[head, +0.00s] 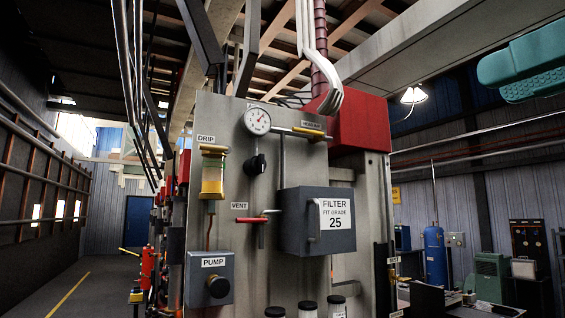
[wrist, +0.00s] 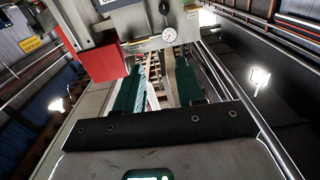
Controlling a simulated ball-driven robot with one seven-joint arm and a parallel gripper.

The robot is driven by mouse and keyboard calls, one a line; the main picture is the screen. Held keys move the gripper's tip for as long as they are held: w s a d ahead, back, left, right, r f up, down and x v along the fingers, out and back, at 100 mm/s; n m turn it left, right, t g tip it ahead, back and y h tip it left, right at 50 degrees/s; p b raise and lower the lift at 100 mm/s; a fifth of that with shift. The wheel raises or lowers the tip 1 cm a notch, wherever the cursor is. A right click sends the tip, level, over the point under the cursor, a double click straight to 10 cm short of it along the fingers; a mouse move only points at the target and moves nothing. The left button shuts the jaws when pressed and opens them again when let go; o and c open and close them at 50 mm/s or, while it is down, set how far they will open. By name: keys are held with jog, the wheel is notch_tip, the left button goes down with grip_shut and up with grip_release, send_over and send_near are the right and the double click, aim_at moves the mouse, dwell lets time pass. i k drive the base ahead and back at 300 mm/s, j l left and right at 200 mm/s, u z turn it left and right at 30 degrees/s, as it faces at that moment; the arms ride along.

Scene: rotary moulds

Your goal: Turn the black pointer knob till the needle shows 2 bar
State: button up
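The black pointer knob (head: 257,164) sits on the grey panel (head: 228,120), below a round white gauge (head: 257,121). The gauge's needle is too small to read against the scale. In the wrist view, which looks upside down, the knob (wrist: 164,8) is at the top edge and the gauge (wrist: 169,35) is just under it. My gripper (wrist: 160,75) shows two teal fingers set well apart with nothing between them. It is open and away from the panel. In the head view, a teal part of my gripper (head: 520,68) is at the top right, far from the knob.
A yellow drip cup (head: 213,172) is left of the knob. A red-handled vent valve (head: 252,220) is below it. A grey filter box (head: 317,222) juts out at lower right. A pipe with a yellow handle (head: 308,131) runs right of the gauge. A red box (head: 360,122) is at upper right.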

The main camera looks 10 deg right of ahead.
aim_at(259, 164)
jog(key=i+j, duration=0.2)
jog(key=i, duration=0.2)
jog(key=i+j, duration=0.2)
jog(key=i, duration=0.2)
jog(key=i+j, duration=0.2)
jog(key=i, duration=0.25)
